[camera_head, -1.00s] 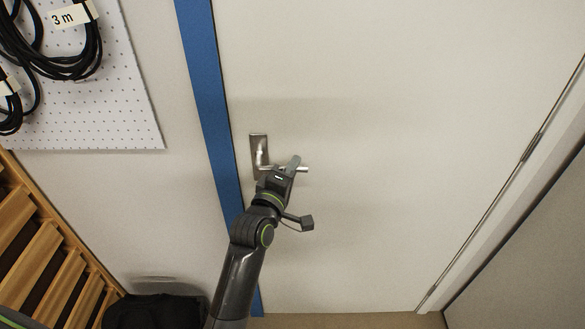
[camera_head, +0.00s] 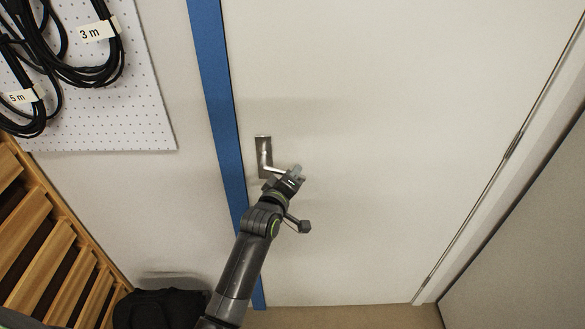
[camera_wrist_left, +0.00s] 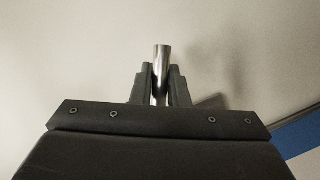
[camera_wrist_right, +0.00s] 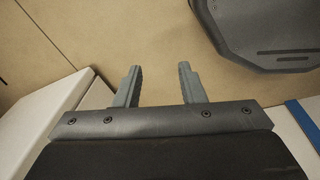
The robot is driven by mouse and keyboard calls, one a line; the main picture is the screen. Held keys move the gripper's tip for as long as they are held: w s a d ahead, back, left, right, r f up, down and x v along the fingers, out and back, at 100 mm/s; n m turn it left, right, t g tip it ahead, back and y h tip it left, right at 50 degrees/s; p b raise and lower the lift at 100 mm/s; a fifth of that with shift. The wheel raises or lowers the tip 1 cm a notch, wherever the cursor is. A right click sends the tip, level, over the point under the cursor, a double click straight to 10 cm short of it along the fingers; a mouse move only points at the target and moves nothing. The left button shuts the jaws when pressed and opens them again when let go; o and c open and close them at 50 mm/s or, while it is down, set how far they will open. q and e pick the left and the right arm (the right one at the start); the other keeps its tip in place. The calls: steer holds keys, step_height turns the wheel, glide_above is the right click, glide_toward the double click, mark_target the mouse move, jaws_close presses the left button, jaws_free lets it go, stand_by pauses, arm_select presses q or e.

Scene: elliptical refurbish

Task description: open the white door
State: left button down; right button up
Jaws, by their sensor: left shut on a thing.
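The white door (camera_head: 400,130) fills the middle of the head view and looks closed along the blue strip (camera_head: 213,80). Its silver handle (camera_head: 263,150) has an upright plate near the left edge and a lever sloping down to the right. My left gripper (camera_head: 295,174) is at the lever's outer end. In the left wrist view, its fingers (camera_wrist_left: 160,75) are shut on the metal lever (camera_wrist_left: 162,55), whose tip sticks out past them. My right gripper (camera_wrist_right: 160,75) is open and empty in the right wrist view and is not in the head view.
A pegboard (camera_head: 120,120) with black cables hangs at the upper left. A wooden slatted rack (camera_head: 50,255) and a black bag (camera_head: 160,309) are at the lower left. The door's hinge edge (camera_head: 512,145) and a grey panel (camera_head: 530,230) are at the right.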

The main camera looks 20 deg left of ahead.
arm_select(q)
steer(key=shift+a+f+m+g+y+p, duration=0.35)
steer(key=shift+f+m+p, duration=0.2)
steer(key=shift+m+p, duration=0.2)
steer(key=shift+s+a+f+m+g+y+p, duration=0.1)
steer(key=shift+a+f+m+g+y+p, duration=0.2)
steer(key=shift+f+m, duration=0.25)
arm_select(e)
steer(key=r, duration=0.1)
steer(key=w+r, duration=0.1)
steer(key=r, duration=0.1)
steer(key=shift+w, duration=0.15)
steer(key=shift+a+f, duration=0.1)
arm_select(q)
steer(key=shift+s+d+f, duration=0.1)
arm_select(e)
steer(key=shift+s, duration=0.2)
